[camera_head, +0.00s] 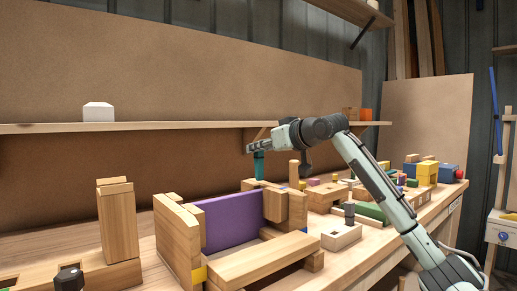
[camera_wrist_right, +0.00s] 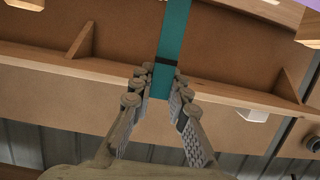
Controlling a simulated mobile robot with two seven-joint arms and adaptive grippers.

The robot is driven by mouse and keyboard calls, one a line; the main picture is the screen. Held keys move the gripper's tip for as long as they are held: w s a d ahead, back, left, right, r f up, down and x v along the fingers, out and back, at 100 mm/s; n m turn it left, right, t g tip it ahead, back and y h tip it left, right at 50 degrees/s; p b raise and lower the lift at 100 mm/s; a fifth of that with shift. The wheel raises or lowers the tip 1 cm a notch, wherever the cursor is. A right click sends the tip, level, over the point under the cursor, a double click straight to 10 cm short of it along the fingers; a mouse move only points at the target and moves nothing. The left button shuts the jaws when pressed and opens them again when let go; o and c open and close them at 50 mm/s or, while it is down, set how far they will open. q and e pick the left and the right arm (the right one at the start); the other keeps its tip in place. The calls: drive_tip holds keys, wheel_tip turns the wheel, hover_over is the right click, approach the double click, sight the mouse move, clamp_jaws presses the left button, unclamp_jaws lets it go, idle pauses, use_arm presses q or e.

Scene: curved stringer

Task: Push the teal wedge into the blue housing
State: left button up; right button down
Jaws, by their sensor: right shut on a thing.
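My right gripper (camera_head: 257,149) is shut on the teal wedge (camera_head: 259,167), a narrow upright bar hanging below the fingers. The wedge's lower end is just above or at the wooden assembly; I cannot tell whether it touches. In the right wrist view the wedge (camera_wrist_right: 174,35) runs between the fingertips (camera_wrist_right: 162,84), with a dark band across it. I cannot clearly make out the blue housing; a small blue patch (camera_head: 283,187) shows near the wooden blocks below the wedge. My left gripper is not in view.
A wooden frame with a purple panel (camera_head: 230,218) stands in front on the bench. A tall wooden block (camera_head: 117,225) is at the left. A shelf (camera_head: 190,125) runs behind, carrying a white block (camera_head: 98,112). Several coloured blocks crowd the bench at right.

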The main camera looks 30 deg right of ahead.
sight(261, 164)
drive_tip(key=shift+p, duration=0.4)
idle(0.5)
drive_tip(key=shift+p, duration=0.5)
idle(0.5)
drive_tip(key=shift+f+b, duration=1.45)
drive_tip(key=shift+f, duration=0.9)
drive_tip(key=c, duration=1.4)
unclamp_jaws()
drive_tip(key=a+v, duration=0.1)
drive_tip(key=v, duration=1.1)
drive_tip(key=shift+d, duration=0.4)
